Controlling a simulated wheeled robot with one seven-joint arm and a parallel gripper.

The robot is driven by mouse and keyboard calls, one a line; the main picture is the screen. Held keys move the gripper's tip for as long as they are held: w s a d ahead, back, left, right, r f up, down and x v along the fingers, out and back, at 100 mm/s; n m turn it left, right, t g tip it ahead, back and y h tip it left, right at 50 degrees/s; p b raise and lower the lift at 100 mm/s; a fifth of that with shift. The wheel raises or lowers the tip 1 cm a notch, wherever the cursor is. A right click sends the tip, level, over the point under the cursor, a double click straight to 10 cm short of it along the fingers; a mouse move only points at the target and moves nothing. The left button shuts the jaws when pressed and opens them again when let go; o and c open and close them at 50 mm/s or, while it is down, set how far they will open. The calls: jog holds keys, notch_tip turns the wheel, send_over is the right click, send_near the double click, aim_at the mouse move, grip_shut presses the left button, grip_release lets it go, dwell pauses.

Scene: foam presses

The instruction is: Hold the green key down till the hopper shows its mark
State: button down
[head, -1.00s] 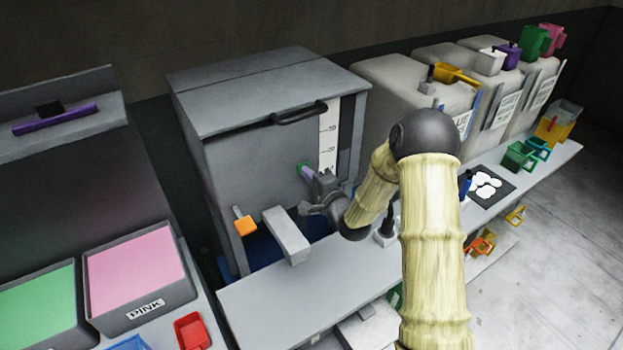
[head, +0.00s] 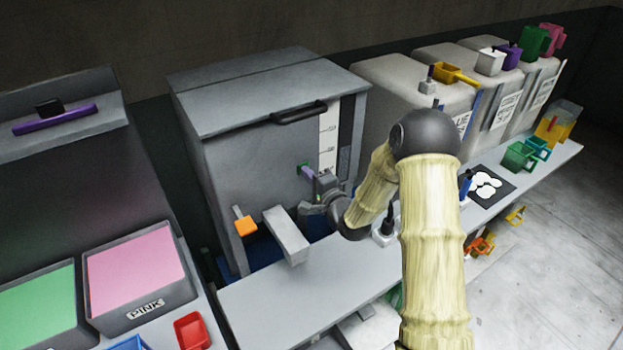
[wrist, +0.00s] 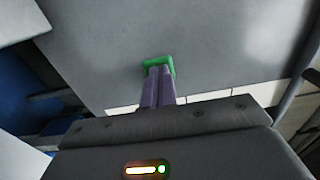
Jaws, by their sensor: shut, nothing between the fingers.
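The green key (wrist: 157,61) is on the grey front of the hopper (head: 255,150); in the head view only a sliver of it shows behind my gripper. My gripper (head: 305,170) is shut and empty. In the wrist view its purple fingertips (wrist: 158,72) are together and lie over the key's middle, appearing to touch it. How far the key is pressed in cannot be told. A white scale strip (head: 328,135) with dark ticks runs up the hopper's front, just right of the key. The fill level behind it cannot be made out.
A grey spout (head: 287,236) and an orange-ended handle (head: 245,226) stand left of my arm. The grey counter (head: 270,300) is mostly clear in front. Pale bins with coloured scoops stand to the right, and a pink tray (head: 135,270) lies to the left.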

jog(key=shift+w+r, duration=0.15)
jog(key=shift+r, duration=0.15)
dwell(0.5)
jog(key=b+v, duration=0.5)
jog(key=v, duration=0.9)
jog(key=shift+f, duration=0.3)
jog(key=shift+a, duration=0.1)
